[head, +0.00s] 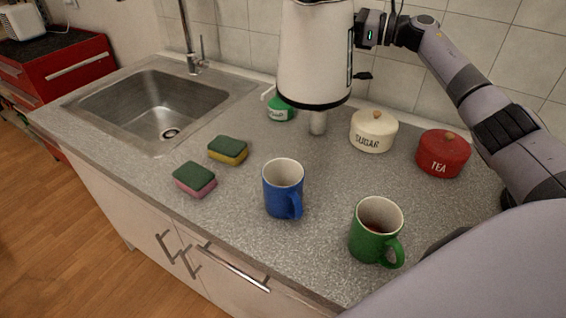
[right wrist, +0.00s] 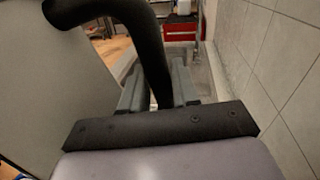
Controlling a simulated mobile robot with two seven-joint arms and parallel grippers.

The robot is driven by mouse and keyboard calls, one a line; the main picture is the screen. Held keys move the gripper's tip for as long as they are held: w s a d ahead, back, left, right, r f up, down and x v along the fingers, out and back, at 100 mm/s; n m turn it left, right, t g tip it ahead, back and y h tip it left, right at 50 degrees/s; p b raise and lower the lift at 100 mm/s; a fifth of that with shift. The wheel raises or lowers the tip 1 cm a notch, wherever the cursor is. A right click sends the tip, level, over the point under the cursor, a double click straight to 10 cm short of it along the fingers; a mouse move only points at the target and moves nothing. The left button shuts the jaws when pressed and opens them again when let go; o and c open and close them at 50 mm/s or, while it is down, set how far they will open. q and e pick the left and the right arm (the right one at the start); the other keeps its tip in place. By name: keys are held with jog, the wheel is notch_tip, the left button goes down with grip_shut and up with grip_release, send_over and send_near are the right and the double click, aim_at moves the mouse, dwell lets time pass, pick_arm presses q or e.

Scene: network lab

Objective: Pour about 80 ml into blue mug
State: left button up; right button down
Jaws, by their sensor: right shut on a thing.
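A blue mug (head: 283,190) stands upright on the counter, its handle toward the front right. Its visible inside looks empty. A white kettle (head: 314,60) with a dark base band hangs above the counter, behind and slightly right of the blue mug. It looks about upright, and its top is cut off by the picture edge. My right gripper (head: 372,28) is shut on the kettle's black handle; in the right wrist view the handle (right wrist: 150,50) runs between the fingers, beside the kettle's pale body (right wrist: 45,95). No stream of liquid shows. My left gripper is not in view.
Two sponges, one yellow-green (head: 228,151) and one pink-green (head: 194,180), lie left, near the sink (head: 150,100). A green container (head: 281,108) stands behind the kettle.

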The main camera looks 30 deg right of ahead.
aim_at(320, 31)
notch_tip(320, 31, up, 3)
jog(key=shift+s+a+f+n, duration=0.1)
jog(key=shift+n, duration=0.4)
jog(key=shift+s+a+f+n, duration=0.2)
jog(key=shift+s+a+n, duration=0.1)
jog(key=shift+n, duration=0.4)
jog(key=shift+s+a+r+n, duration=0.1)
jog(key=shift+s+a+n, duration=0.15)
jog(key=shift+n, duration=0.35)
jog(key=shift+s+a+r+n, duration=0.25)
jog(key=shift+s+a+n, duration=0.15)
jog(key=shift+n, duration=0.2)
jog(key=shift+s+a+n+b, duration=0.55)
jog(key=shift+a+n+b, duration=0.05)
jog(key=shift+a+n, duration=0.2)
jog(key=shift+s+a+f+n+b, duration=0.25)
jog(key=shift+s+a+n+b, duration=0.3)
jog(key=shift+n+b, duration=0.4)
jog(key=shift+s+a+f+n+b, duration=0.25)
jog(key=shift+s+a+n+b, duration=0.35)
jog(key=shift+n, duration=0.25)
jog(key=shift+s+a+f+n+b, duration=0.2)
jog(key=shift+s+a+n+b, duration=0.25)
jog(key=shift+a+n+b, duration=0.3)
jog(key=shift+s+a+f+n+b, duration=0.25)
jog(key=shift+s+a+n+b, duration=0.3)
jog(key=shift+n, duration=0.4)
